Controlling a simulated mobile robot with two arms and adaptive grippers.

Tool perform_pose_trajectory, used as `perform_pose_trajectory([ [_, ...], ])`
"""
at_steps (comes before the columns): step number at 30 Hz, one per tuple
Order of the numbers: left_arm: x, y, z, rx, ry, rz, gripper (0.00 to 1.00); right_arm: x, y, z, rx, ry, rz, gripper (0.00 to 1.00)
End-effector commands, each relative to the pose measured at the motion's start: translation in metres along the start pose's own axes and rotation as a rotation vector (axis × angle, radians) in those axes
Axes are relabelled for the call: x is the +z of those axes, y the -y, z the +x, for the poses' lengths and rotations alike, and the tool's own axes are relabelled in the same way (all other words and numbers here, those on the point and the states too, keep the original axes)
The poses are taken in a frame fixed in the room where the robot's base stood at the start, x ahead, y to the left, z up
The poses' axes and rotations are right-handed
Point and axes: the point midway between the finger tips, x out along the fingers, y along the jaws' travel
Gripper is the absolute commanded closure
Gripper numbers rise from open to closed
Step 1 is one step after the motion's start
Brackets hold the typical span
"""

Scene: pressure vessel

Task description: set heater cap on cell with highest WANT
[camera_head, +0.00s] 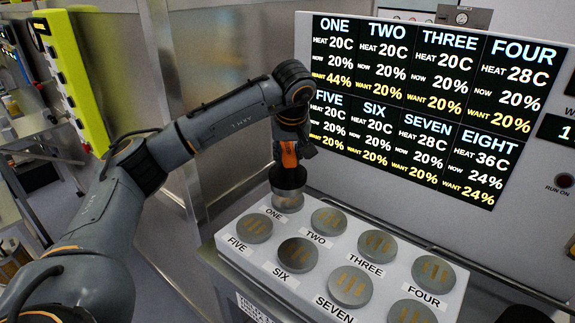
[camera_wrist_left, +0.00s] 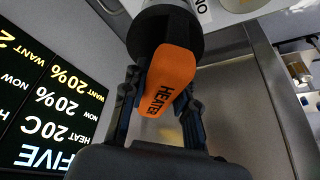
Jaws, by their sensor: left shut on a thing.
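My left gripper (camera_head: 290,150) is shut on the orange handle of the heater cap (camera_head: 288,178). In the left wrist view the fingers (camera_wrist_left: 163,92) grip the handle marked HEATER, with the dark round cap body (camera_wrist_left: 165,28) beyond it. The cap is upright at the cell labelled ONE (camera_head: 288,201), at the block's back left corner. I cannot tell whether it touches the cell. The display (camera_head: 430,105) shows WANT 44% for ONE, 24% for EIGHT and 20% for the others. My right gripper is not in view.
The pale cell block (camera_head: 262,262) also carries cells TWO (camera_head: 328,221), THREE (camera_head: 377,245), FOUR (camera_head: 435,273), FIVE (camera_head: 254,228), SIX (camera_head: 297,254) and SEVEN (camera_head: 350,286). The display panel stands close behind it. A metal wall (camera_head: 225,90) is at the left.

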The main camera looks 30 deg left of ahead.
Motion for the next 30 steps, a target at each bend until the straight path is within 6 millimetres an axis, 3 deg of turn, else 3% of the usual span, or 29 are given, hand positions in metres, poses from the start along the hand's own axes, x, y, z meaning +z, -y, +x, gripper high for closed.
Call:
perform_pose_trajectory([
  [9, -0.008, -0.001, 0.021, 0.000, 0.000, -0.002, 1.00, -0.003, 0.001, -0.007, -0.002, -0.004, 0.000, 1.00],
  [15, 0.004, -0.001, 0.047, 0.001, -0.001, 0.000, 1.00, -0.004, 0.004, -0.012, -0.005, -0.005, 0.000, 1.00],
  [27, 0.006, -0.002, 0.052, 0.003, -0.002, -0.001, 1.00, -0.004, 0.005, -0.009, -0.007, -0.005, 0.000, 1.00],
  [28, 0.007, -0.001, 0.053, 0.001, 0.000, 0.000, 0.67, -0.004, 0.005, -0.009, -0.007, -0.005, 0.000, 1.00],
  [30, 0.007, -0.001, 0.053, 0.001, 0.001, 0.000, 0.53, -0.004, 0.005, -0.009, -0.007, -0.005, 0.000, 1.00],
])
